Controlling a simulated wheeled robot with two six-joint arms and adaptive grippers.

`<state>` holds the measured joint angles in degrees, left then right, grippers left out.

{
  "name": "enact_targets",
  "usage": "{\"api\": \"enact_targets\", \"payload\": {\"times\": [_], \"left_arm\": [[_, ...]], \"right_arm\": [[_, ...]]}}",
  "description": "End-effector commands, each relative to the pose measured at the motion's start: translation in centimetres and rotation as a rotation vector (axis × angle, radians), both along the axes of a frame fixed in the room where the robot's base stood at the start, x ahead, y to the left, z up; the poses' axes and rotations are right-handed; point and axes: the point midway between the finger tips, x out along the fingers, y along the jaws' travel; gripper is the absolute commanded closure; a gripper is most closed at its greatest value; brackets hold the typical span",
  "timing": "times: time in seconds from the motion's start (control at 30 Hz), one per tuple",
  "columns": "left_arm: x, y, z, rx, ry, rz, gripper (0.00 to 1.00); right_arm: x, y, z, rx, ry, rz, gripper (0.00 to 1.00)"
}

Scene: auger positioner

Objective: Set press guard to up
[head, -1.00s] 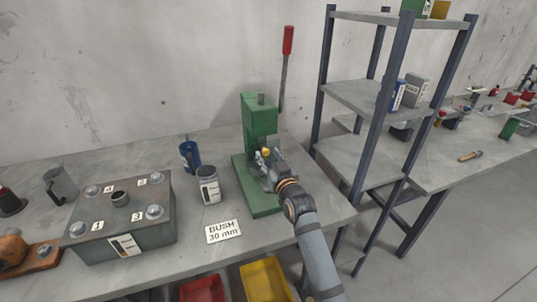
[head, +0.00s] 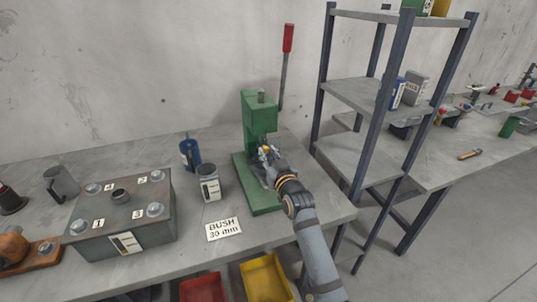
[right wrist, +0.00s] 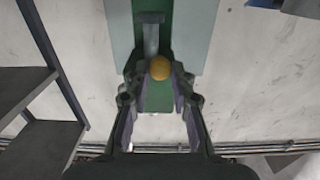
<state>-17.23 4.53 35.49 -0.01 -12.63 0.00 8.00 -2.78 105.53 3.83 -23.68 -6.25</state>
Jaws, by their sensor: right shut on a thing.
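The green press (head: 257,115) stands on the workbench with its red-tipped lever (head: 287,45) raised. Its press guard shows in the right wrist view as a pale, see-through panel (right wrist: 197,38) in front of the green column. A yellow knob (right wrist: 160,68) sits at the guard's lower edge. My right gripper (head: 266,153) is at the front of the press, with its fingertips on both sides of the knob, shut on it. The knob is small and partly covered in the head view, where the guard's tilt is hard to make out. My left gripper is not in view.
A grey can (head: 209,184) and a blue can (head: 190,154) stand left of the press. A "BUSH 30 mm" card (head: 223,229) lies in front. A bolted metal box (head: 122,222) is further left. A shelf rack (head: 361,145) stands close on the right.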

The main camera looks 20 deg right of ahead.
Motion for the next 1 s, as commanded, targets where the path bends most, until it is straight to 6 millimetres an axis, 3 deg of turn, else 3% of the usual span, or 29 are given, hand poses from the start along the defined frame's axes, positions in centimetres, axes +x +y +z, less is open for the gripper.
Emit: {"api": "enact_targets", "payload": {"times": [0.17, 0.43, 0.8, 0.83, 1.0], "left_arm": [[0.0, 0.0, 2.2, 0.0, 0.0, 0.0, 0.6], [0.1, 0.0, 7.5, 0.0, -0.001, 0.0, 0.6], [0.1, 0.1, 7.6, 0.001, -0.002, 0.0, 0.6], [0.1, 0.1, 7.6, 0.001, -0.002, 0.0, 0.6], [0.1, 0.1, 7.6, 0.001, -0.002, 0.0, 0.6]], "right_arm": [[0.0, 0.0, 2.6, 0.0, -0.003, 0.0, 1.0], [0.1, 0.0, 8.9, -0.001, -0.006, 0.0, 1.0], [0.1, 0.0, 9.5, -0.001, -0.014, 0.0, 1.0], [0.1, 0.0, 9.5, -0.001, -0.014, 0.0, 0.74], [0.1, 0.0, 9.3, -0.001, -0.009, 0.0, 0.55]]}}
